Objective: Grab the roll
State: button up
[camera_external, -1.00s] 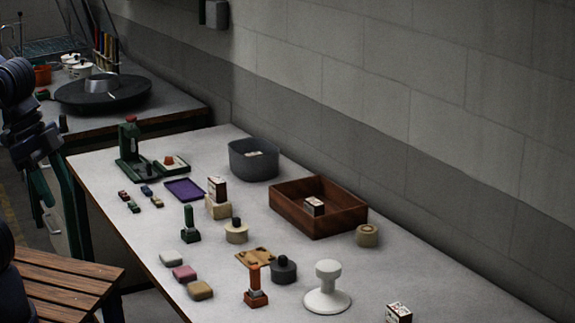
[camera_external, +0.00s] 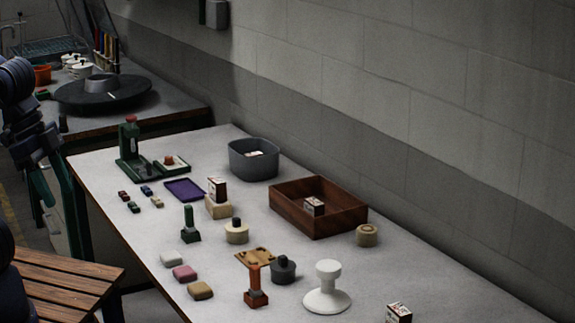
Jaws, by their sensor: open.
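A short tan roll (camera_external: 367,235) with a ringed top stands on the light grey table, just right of the brown wooden box. It is the thing that looks most like a roll. My gripper (camera_external: 46,187) is at the left edge of the view, beyond the table's left side and far from the roll. It is open, and nothing shows between its fingers. Part of my arm is cut off by the frame edge.
The brown box (camera_external: 290,223) holds a small carton. A grey bin (camera_external: 254,160) is behind. A block wall runs close along the table's right side.

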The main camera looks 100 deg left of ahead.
jog(key=shift+o, duration=0.2)
jog(key=o, duration=0.5)
jog(key=shift+w+r, duration=0.1)
